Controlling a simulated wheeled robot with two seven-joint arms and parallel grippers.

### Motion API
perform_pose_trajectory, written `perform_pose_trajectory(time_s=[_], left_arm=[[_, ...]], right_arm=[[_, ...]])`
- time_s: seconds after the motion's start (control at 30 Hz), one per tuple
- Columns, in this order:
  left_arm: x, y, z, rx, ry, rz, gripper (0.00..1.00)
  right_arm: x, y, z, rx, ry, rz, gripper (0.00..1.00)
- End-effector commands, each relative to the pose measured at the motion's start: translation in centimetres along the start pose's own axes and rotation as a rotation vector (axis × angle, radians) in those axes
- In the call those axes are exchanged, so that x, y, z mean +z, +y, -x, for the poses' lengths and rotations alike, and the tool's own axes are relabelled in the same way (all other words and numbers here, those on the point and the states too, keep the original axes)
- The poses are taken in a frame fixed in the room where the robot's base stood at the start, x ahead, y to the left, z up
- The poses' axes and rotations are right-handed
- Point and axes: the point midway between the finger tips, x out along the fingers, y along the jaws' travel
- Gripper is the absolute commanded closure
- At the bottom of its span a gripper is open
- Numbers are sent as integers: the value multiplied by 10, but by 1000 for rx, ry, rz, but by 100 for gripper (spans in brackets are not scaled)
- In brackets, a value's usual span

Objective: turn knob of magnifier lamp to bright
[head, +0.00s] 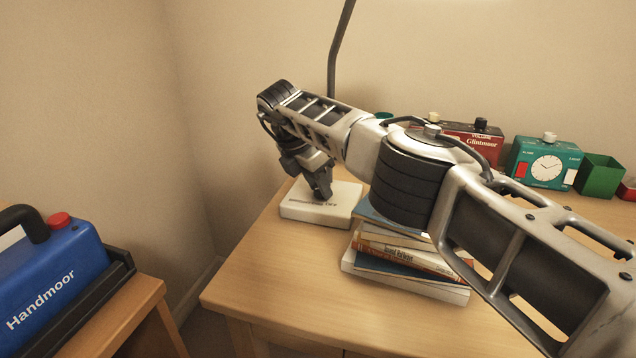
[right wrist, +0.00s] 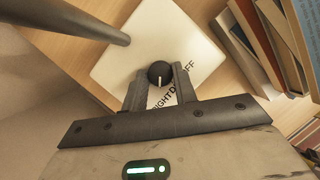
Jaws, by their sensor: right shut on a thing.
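The magnifier lamp's white base (head: 300,207) stands on the desk, with its dark pole (head: 340,50) rising behind my arm. In the right wrist view the base (right wrist: 155,32) carries a round black knob (right wrist: 158,72) with a white pointer line. The pointer faces toward my gripper, near partly covered lettering that reads like "BRIGHT", "D…" and "OFF". My right gripper (head: 320,195) points down over the base, and its fingers (right wrist: 160,82) are shut on the knob, one on each side. The lamp's head is out of view. My left gripper is not in view.
A stack of books (head: 395,262) stands right beside the lamp base, under my right arm. A red radio-like box (head: 480,140), a teal clock (head: 546,165) and a green bin (head: 600,178) stand at the back right. A blue Handmoor case (head: 50,285) is at left. The desk's front left is clear.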

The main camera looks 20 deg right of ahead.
Motion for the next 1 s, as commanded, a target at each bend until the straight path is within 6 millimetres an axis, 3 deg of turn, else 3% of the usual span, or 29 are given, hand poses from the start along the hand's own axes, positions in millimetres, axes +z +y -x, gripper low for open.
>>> perform_pose_trajectory(time_s=[0.47, 0.5, 0.57, 0.87, 1.0], left_arm=[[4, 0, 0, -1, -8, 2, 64], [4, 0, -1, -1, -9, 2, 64], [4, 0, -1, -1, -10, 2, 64], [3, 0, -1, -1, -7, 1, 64], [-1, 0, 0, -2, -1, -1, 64]], right_arm=[[2, 0, 1, -3, -3, -10, 95], [2, 0, 1, -3, -3, -10, 64], [2, 0, 1, -3, -3, -10, 50], [1, 0, 2, -3, -1, -8, 50], [1, 1, 16, 0, -1, -8, 50]])
